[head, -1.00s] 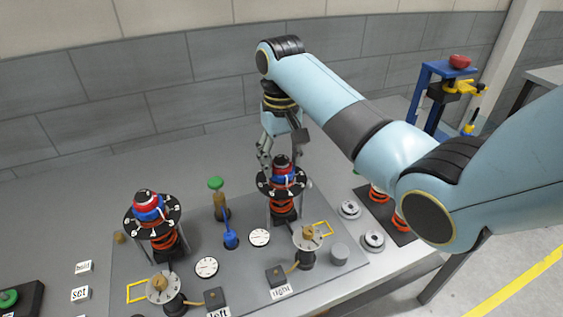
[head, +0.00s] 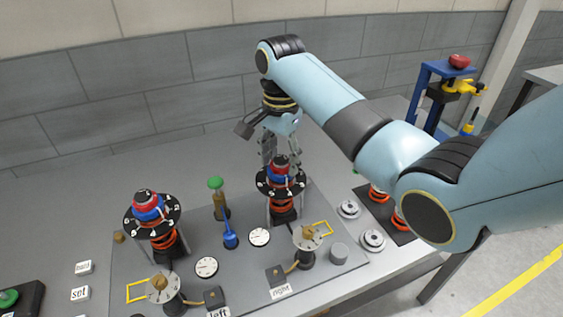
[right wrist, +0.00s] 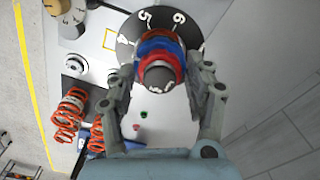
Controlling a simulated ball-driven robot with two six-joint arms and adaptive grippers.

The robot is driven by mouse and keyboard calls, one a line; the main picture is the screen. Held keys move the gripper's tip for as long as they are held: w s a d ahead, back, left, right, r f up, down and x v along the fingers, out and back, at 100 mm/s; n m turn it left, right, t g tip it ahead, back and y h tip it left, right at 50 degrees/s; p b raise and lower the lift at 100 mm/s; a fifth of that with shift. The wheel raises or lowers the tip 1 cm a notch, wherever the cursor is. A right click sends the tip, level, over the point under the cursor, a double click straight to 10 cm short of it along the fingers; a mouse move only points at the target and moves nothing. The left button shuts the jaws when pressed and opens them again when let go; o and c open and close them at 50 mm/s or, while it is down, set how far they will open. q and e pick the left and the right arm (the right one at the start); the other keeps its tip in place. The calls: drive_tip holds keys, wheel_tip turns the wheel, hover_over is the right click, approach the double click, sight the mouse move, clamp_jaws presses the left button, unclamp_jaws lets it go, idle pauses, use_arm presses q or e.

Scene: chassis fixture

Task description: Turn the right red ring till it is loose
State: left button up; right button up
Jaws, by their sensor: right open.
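The right red ring (head: 273,170) sits with a blue ring (head: 283,181) under a black top, on a black numbered disc (head: 265,185) above an orange spring. In the right wrist view the red ring (right wrist: 179,60) shows around the black end. My right gripper (head: 277,158) points down over this stack from behind. In the right wrist view my right gripper (right wrist: 165,76) is open, one finger on each side of the black end and red ring. I cannot tell whether the fingers touch the ring. My left gripper is out of view.
A similar left stack with a numbered disc (head: 134,222) stands to the left. Between them are a green-topped post (head: 216,184), a blue lever (head: 230,238) and dials. Silver discs (head: 349,209) and orange springs lie to the right. The table behind the stacks is clear.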

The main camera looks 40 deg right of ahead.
drive_tip(key=m, duration=1)
